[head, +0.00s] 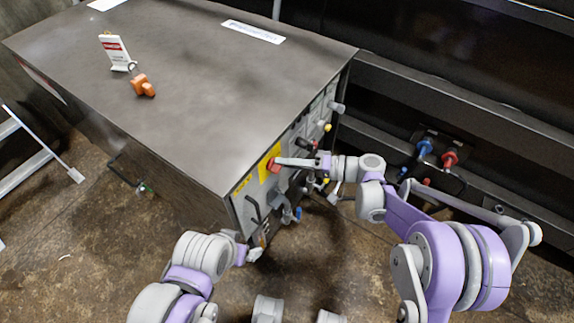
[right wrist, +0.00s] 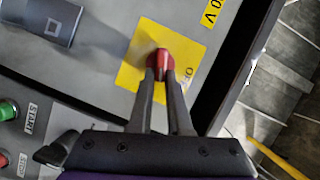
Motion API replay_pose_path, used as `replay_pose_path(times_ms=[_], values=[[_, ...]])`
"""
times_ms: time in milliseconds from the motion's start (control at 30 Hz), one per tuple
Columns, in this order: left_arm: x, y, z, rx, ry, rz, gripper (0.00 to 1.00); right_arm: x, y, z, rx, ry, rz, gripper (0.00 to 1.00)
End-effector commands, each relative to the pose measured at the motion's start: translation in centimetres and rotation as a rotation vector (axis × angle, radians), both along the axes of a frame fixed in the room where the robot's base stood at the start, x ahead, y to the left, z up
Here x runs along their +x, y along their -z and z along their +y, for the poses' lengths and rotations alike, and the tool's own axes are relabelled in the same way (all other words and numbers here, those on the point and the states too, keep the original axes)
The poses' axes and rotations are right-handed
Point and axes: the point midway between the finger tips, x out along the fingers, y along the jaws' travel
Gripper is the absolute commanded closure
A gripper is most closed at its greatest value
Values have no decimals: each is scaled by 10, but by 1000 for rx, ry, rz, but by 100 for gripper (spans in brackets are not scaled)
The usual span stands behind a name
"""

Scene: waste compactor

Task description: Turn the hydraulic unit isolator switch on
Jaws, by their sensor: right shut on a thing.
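The isolator switch has a red handle (right wrist: 162,62) on a yellow square plate (right wrist: 137,80) on the grey panel. In the head view, the yellow plate (head: 264,170) is on the cabinet's right-hand face, with the red handle (head: 273,165) at the fingertips of my right gripper (head: 281,163). In the right wrist view, my right gripper (right wrist: 163,75) is shut on the red handle, one finger on each side. Lettering on the plate is partly hidden by the fingers. My left gripper (head: 246,252) is low beside the cabinet's near corner, too small to tell its opening.
The grey cabinet (head: 190,75) carries a white-and-red tag (head: 115,52) and an orange object (head: 143,86) on top. A green START button (right wrist: 8,110) sits on the panel. Blue (head: 424,148) and red (head: 450,159) fittings stand by the rail behind my right arm.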

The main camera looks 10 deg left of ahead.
Motion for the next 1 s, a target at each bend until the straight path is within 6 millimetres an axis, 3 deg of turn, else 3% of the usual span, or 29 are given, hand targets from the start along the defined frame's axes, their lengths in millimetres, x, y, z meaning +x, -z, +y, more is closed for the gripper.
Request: replay_pose_path(times_ms=[100, 400, 1000], values=[[1, 14, 0, 0, 0, 5, 0, 0, 6, 2, 33, -2, 91, 100], [3, 32, 0, 0, 0, 11, 0, 0, 8, 2, 93, -3, 256, 100], [3, 38, 0, 0, 0, 13, 0, 0, 7, 2, 120, -4, 331, 100]])
